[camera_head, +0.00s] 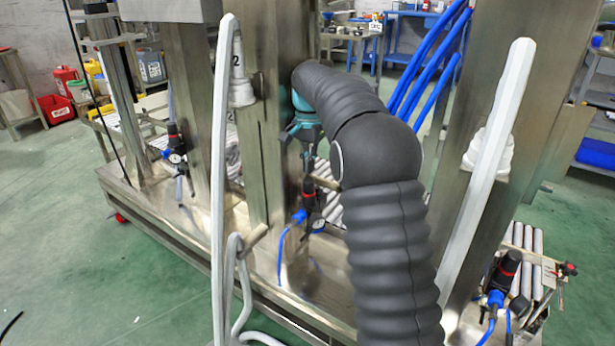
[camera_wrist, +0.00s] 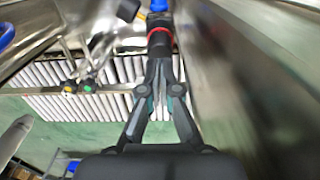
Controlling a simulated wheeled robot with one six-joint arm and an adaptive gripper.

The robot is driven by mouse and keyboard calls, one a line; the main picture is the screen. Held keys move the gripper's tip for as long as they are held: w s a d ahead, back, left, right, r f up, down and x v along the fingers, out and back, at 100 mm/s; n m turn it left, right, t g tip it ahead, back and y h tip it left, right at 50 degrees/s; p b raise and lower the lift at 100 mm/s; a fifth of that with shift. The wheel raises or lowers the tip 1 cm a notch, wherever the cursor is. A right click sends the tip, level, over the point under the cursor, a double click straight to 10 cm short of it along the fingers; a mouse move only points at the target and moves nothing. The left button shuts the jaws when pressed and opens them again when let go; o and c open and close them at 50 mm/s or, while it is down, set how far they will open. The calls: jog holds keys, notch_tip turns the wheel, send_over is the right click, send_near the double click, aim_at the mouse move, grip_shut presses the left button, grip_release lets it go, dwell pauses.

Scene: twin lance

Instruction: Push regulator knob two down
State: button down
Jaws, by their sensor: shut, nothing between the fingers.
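The middle regulator (camera_head: 308,200) has a dark body, a red ring, a blue fitting and a gauge. It stands upright against the steel post behind the "2" label. Its knob (camera_wrist: 160,43) with the red ring also shows in the wrist view, just beyond my fingertips. My gripper (camera_head: 307,158) is above this regulator and points down at it. In the wrist view my gripper (camera_wrist: 160,66) has its fingers drawn together, with nothing held. The fingertips overlap the knob's end in that view; I cannot tell whether they touch it.
Other regulators stand at left (camera_head: 176,145) and lower right (camera_head: 507,268). Two pale lances (camera_head: 226,150) and (camera_head: 490,170) rise either side of my arm. Steel posts stand close by. A blue hose (camera_head: 282,255) loops from the middle regulator.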

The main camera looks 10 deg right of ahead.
jog(key=shift+r+p, duration=1.45)
jog(key=shift+r, duration=0.4)
jog(key=shift+s+r, duration=0.1)
jog(key=s+r+n+t, duration=0.15)
jog(key=s+r, duration=0.25)
jog(key=s, duration=0.6)
jog(key=s+r+n+t, duration=0.1)
jog(key=s+r+n, duration=0.25)
jog(key=s, duration=0.55)
jog(key=s+f+n+t, duration=0.1)
jog(key=s+f+n, duration=0.1)
jog(key=s, duration=0.8)
jog(key=s+f+n+t, duration=0.2)
jog(key=s+f, duration=0.3)
jog(key=s, duration=0.6)
jog(key=shift+s+a+f, duration=0.15)
jog(key=shift+f, duration=0.05)
